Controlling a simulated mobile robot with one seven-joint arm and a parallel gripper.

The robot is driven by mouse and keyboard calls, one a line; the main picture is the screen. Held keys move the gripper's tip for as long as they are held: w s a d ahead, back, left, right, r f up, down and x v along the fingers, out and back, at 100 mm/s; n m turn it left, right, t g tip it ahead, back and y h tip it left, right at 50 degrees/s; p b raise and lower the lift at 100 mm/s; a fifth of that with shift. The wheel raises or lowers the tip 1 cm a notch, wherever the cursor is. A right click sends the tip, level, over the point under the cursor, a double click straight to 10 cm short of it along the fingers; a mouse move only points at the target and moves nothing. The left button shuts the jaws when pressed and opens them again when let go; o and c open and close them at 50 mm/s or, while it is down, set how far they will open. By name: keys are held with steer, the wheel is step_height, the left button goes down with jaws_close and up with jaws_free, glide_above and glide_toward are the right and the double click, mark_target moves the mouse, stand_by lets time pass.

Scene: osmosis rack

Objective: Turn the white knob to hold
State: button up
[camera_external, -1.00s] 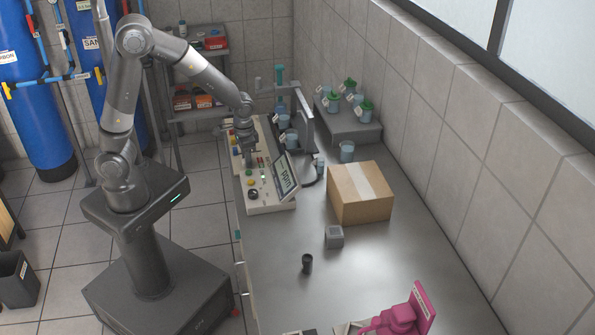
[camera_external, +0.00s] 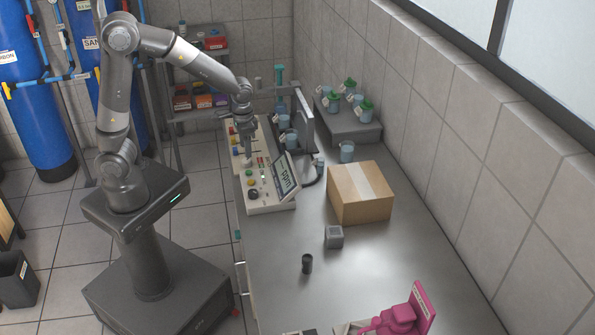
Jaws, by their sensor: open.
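The pale control panel (camera_external: 274,207) lies along the left side of the metal bench. It carries several coloured buttons, a black knob (camera_external: 253,194) near its front end and a tilted display reading "ppm" (camera_external: 285,175). My gripper (camera_external: 247,160) points down over the middle of the panel, among the controls, with its jaws open. I cannot make out the white knob or its setting; the gripper and the small scale may hide it. Whether the fingertips touch anything cannot be told.
A cardboard box (camera_external: 360,205), a grey cube (camera_external: 333,237) and a dark cup (camera_external: 307,264) are on the bench. Cups with green lids stand on a grey riser (camera_external: 350,130) behind.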

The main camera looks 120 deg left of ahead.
mark_target(247, 160)
step_height(247, 160, up, 6)
steer(key=shift+f, duration=0.25)
stand_by(0.4)
